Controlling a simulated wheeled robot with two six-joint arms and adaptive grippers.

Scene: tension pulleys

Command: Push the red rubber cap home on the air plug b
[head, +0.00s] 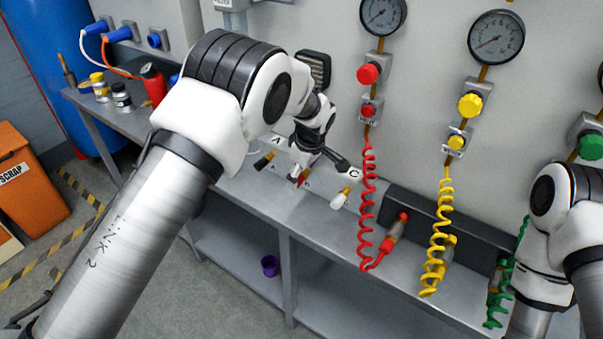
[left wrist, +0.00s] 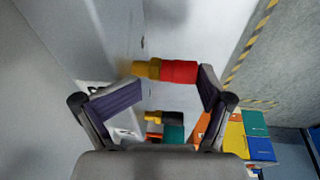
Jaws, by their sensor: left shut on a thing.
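The red rubber cap (left wrist: 180,71) sits on the brass air plug b (left wrist: 147,69), and both lie between my left gripper's (left wrist: 172,80) fingers in the left wrist view. The right finger pad is against the cap's outer end, and the left finger is beside the plug's brass base. The gripper is shut on them lengthwise. In the head view my left gripper (head: 320,168) is at the middle plug, between the A and C labels. Only a bit of the red cap (head: 301,182) shows there; the fingers cover the rest. My right gripper is out of view.
A black-capped plug (head: 263,162) and a white-capped plug (head: 340,199) stand either side. A red coiled hose (head: 367,210) and a yellow one (head: 438,230) hang to the right. A purple cup (head: 270,266) is below the bench (head: 255,205).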

